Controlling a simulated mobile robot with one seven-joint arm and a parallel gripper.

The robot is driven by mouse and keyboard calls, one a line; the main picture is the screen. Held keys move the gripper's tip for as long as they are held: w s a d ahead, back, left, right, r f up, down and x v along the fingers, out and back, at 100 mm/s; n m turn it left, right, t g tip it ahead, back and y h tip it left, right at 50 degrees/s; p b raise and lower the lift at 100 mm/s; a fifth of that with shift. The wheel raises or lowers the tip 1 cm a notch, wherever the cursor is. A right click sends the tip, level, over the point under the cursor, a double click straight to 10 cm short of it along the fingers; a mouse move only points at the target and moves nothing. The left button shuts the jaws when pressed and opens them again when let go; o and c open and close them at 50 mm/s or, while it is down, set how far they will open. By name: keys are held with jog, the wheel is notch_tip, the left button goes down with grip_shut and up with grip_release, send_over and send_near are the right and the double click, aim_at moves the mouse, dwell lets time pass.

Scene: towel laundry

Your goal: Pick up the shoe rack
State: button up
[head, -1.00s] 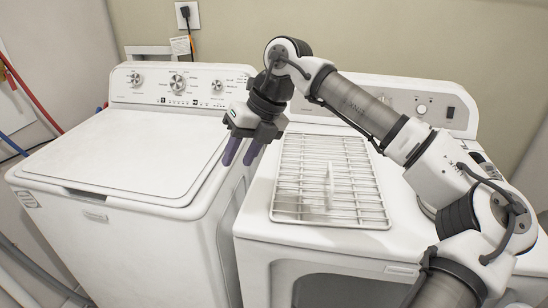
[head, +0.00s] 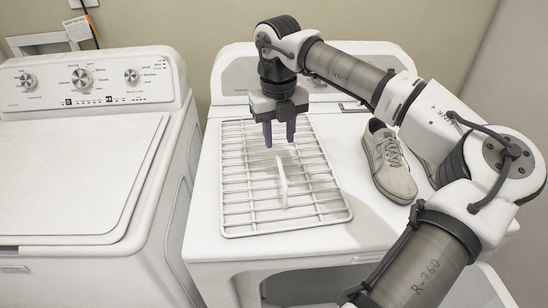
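The shoe rack (head: 240,208) is a white wire grid lying on top of the right-hand white machine. An upright white piece (head: 283,183) stands near its middle. My gripper (head: 280,134) is above the far part of the rack, fingers pointing down. Its two dark fingers are apart with nothing seen between them. Whether the fingertips touch the rack cannot be told, but they appear above it.
A white washer (head: 75,180) stands at the left, with a narrow gap between the machines. Wall behind.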

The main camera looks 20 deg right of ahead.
jog(key=shift+a+f+p, duration=0.15)
jog(key=shift+f+p, duration=0.4)
jog(key=shift+f, duration=1)
jog(key=shift+a+f+p, duration=0.15)
jog(key=shift+f+p, duration=0.4)
jog(key=shift+f, duration=1)
jog(key=shift+c, duration=0.2)
grip_shut()
